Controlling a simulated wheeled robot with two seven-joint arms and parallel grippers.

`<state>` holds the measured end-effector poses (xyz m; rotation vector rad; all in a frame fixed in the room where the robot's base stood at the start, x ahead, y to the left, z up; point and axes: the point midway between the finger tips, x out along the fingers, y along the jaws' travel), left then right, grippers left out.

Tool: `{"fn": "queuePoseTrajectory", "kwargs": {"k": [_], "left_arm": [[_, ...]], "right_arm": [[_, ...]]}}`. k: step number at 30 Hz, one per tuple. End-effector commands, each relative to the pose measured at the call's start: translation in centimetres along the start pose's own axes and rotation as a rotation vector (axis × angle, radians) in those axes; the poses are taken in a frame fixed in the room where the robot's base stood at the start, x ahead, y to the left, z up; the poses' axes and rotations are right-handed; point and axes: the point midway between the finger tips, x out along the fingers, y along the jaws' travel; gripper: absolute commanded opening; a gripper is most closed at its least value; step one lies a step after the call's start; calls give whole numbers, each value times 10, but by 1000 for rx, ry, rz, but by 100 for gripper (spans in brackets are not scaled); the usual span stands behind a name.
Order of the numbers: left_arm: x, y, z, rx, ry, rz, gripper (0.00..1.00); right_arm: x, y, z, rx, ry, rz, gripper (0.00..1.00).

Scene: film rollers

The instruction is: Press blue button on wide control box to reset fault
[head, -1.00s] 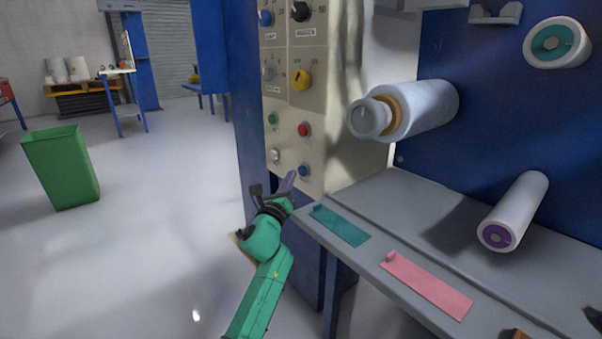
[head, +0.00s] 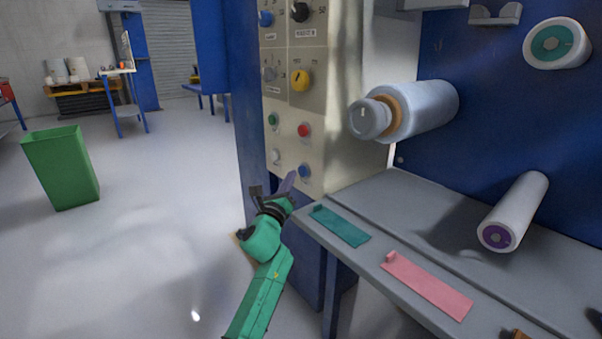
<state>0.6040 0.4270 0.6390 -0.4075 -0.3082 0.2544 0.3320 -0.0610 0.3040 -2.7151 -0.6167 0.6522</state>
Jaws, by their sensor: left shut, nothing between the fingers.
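The wide control box (head: 345,120) is a cream panel on the blue machine at the centre. Its blue button (head: 304,171) sits at the lower right of the panel, below a red button (head: 303,130) and right of a white button (head: 276,156). A green button (head: 272,119) is at the upper left of these. My right gripper is not clearly in view.
A grey table (head: 400,185) with a teal strip (head: 341,226) and a pink strip (head: 427,285) lies right of my left arm. A film roll (head: 425,108) juts out above it. A green bin (head: 62,168) stands at left on open floor.

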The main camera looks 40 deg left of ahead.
Motion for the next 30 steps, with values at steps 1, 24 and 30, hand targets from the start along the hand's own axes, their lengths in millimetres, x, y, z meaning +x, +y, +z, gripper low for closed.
{"fn": "queuePoseTrajectory", "kwargs": {"k": [1, 24, 30], "left_arm": [[0, 0, 0, 0, 0, 0, 0], [7, -4, -4, 0, 1, -1, 0], [7, -5, -5, -1, 2, -3, 0]], "right_arm": [[0, 0, 0, 0, 0, 0, 88], [2, 1, 3, 0, 5, -3, 88], [2, 1, 3, 0, 5, -3, 88]]}}
